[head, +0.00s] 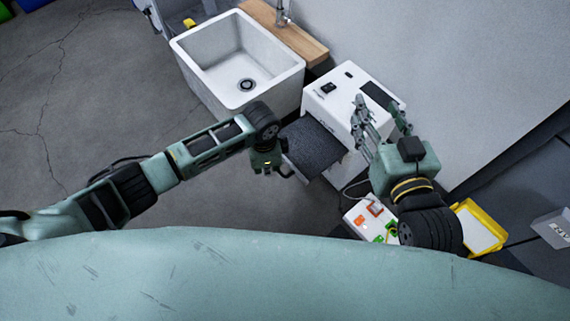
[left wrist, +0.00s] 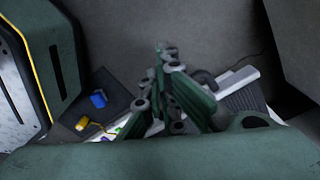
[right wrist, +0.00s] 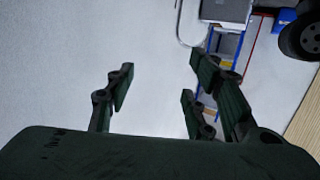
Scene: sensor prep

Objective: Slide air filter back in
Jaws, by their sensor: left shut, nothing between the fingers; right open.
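The air filter (head: 312,146) is a dark grey slab sticking out of the left side of the white machine (head: 340,105) in the head view. Its inner end is hidden inside the machine. My left gripper (head: 267,162) is beside the filter's outer end, mostly hidden by its own wrist. In the left wrist view its fingers (left wrist: 178,92) are shut and empty. A dark ribbed surface beside a pale edge shows right of them, possibly the filter (left wrist: 246,100). My right gripper (head: 383,112) is open and empty, over or beside the machine's right part; its spread fingers show in the right wrist view (right wrist: 162,80).
A white board (head: 355,218) with orange and green pieces lies in front. A yellow-rimmed tray (head: 495,219) is at the right. The floor at left is clear.

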